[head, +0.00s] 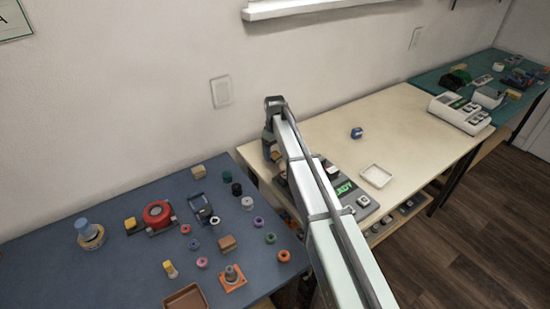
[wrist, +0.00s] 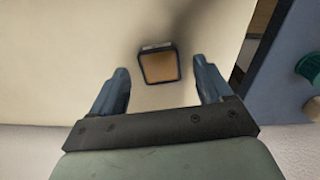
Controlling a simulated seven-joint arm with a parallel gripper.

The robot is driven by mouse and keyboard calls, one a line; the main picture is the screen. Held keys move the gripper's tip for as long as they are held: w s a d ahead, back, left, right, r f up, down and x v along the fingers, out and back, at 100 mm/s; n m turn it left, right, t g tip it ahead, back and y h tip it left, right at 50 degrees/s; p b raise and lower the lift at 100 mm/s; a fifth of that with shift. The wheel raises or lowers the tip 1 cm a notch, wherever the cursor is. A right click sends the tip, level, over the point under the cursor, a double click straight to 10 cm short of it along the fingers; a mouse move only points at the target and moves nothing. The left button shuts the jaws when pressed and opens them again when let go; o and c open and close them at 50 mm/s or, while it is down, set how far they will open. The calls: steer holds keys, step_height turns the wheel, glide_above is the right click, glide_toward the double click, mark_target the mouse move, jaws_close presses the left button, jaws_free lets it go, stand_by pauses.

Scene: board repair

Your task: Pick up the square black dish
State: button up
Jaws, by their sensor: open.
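A small square dish (wrist: 160,67) with a dark rim and a brown-tan inside lies on the cream tabletop (wrist: 60,40) in the wrist view. My gripper (wrist: 160,64) is open, one blue-grey finger on each side of the dish, with gaps on both sides. The dish appears between and slightly beyond the fingertips; nothing is held. The height of the fingers above the table is hard to tell. In the head view my gripper (head: 269,147) is at the left back of the cream table, partly behind my arm, and I cannot make out the dish there.
A white square dish (head: 376,175) and a blue item (head: 356,132) lie on the cream table. A grey device with a green display (head: 344,186) is partly behind my arm. The blue table (head: 120,270) at left holds many small parts. The wall (head: 150,100) is close behind.

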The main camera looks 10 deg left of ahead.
steer(key=shift+f, duration=0.7)
steer(key=c, duration=1.3)
steer(key=shift+r, duration=0.15)
